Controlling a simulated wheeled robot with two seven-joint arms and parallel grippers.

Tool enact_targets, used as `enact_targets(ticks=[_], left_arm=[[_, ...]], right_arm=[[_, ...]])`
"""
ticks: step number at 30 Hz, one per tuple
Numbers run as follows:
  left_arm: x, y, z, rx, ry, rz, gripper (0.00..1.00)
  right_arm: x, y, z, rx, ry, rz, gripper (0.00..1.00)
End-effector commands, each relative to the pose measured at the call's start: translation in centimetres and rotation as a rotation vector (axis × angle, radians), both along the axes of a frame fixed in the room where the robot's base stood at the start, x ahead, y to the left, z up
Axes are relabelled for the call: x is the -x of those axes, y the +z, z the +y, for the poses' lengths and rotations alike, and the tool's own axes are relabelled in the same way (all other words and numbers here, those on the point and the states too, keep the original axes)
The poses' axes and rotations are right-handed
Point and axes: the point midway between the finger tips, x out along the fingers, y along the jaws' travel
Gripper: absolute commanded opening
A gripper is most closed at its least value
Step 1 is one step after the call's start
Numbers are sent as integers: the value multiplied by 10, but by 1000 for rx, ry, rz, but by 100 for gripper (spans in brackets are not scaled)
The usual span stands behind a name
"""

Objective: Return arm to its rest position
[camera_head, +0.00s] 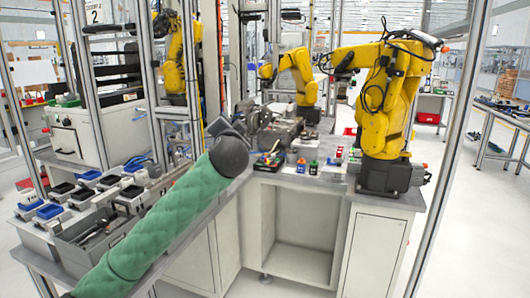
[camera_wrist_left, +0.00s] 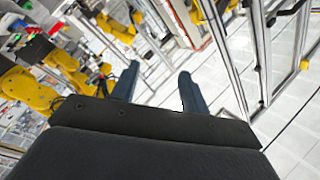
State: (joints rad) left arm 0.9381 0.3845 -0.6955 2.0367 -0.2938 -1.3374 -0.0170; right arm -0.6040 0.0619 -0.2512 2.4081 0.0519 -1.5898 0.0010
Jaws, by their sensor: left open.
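My left arm (camera_head: 150,228) in its green quilted sleeve reaches from the lower left across the workbench in the head view. It ends in a dark rounded joint near the picture's middle, and the gripper beyond it is mostly hidden. In the left wrist view my left gripper (camera_wrist_left: 157,84) has its two blue-grey fingers apart, with nothing between them. Behind the fingers are metal posts and pale floor, with the picture strongly tilted. My right arm and right gripper are not in view.
A yellow robot arm (camera_head: 386,105) stands on the right of the bench, with more yellow arms behind. Small coloured items (camera_head: 313,167) stand near the bench corner. Trays and bins (camera_head: 50,211) fill the left bench. Metal posts (camera_head: 461,125) frame the cell.

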Motion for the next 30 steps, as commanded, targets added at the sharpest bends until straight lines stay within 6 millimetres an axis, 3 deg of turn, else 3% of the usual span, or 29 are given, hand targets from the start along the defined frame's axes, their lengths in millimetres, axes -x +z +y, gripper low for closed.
enact_targets(ticks=[3,12,21,30], left_arm=[[20,-46,2,90,-13,125,45],[74,-144,6,253,-43,389,45],[132,-226,10,383,-79,585,45],[189,-296,18,505,-94,723,45]], right_arm=[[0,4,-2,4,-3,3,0],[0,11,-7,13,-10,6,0],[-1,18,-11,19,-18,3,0],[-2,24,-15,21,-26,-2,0]])
